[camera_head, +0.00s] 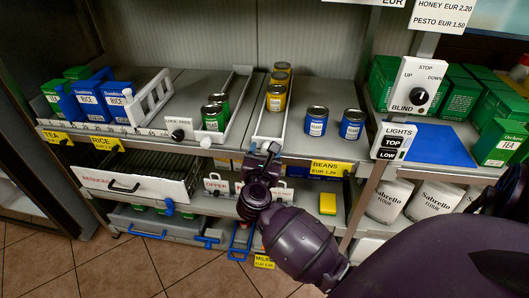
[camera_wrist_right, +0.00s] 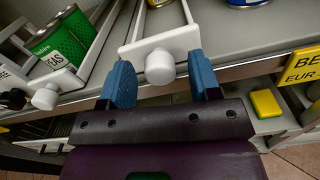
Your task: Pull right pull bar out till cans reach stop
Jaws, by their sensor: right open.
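The right pull bar (camera_wrist_right: 158,42) is a white frame with a round white knob (camera_wrist_right: 160,68) at its front, on the shelf edge. Yellow cans (camera_head: 276,98) stand in a row in its lane, set back from the front; their bases show at the top of the right wrist view. My right gripper (camera_head: 268,152) is open in front of this bar. In the right wrist view its blue fingers (camera_wrist_right: 160,82) stand on either side of the knob, with gaps visible. In the head view the gripper hides the knob. My left gripper is not in view.
The left pull bar's knob (camera_wrist_right: 45,97) is close by, with green cans (camera_head: 213,116) in its lane. Two blue cans (camera_head: 333,123) stand to the right. A beans price label (camera_head: 327,167) hangs on the shelf edge.

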